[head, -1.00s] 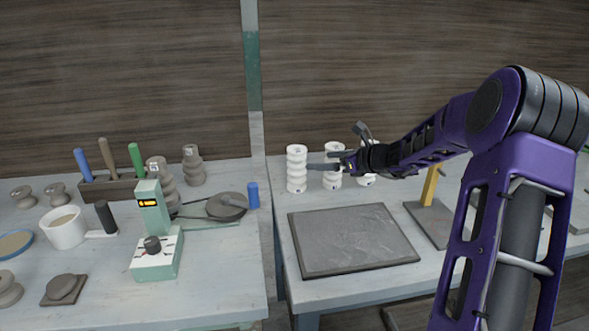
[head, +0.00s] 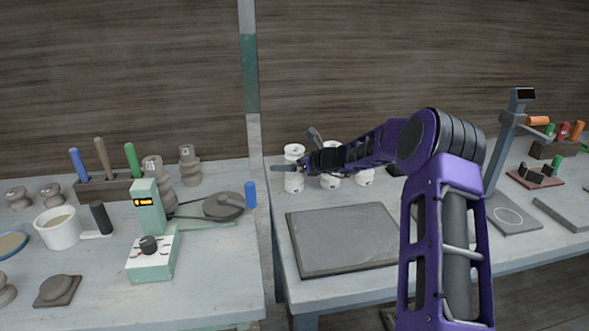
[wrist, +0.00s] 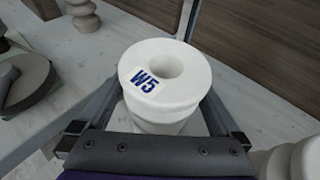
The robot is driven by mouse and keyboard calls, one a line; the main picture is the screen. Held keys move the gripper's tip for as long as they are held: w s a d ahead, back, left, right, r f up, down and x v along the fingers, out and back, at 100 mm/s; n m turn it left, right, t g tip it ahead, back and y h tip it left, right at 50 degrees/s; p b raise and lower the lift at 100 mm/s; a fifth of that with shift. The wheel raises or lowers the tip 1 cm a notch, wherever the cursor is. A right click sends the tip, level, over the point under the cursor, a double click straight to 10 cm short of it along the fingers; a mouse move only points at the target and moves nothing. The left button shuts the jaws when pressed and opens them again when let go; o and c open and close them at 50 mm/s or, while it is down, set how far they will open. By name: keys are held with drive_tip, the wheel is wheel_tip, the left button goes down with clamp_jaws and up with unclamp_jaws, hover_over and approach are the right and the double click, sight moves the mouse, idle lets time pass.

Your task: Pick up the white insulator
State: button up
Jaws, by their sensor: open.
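The white insulator labelled W5 (wrist: 178,92) stands upright between the two fingers of my gripper (wrist: 165,100) in the wrist view, its hollow top facing the camera. In the head view it appears to be the leftmost white insulator (head: 293,184) on the right table, partly covered by a finger. My gripper (head: 295,153) is open around its upper part there. I cannot tell whether either finger touches it. Two more white insulators, a middle one (head: 331,182) and a right one (head: 365,178), stand beside it, partly hidden by my arm.
A dark square slab (head: 345,240) lies in front of the insulators. A blue cylinder (head: 250,194) and brown ribbed pieces (head: 189,166) stand on the left table. A grey stand (head: 500,160) rises at the right. The plank wall is close behind.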

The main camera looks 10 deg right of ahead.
clamp_jaws()
idle(0.5)
drive_tip(key=shift+w+r, duration=0.1)
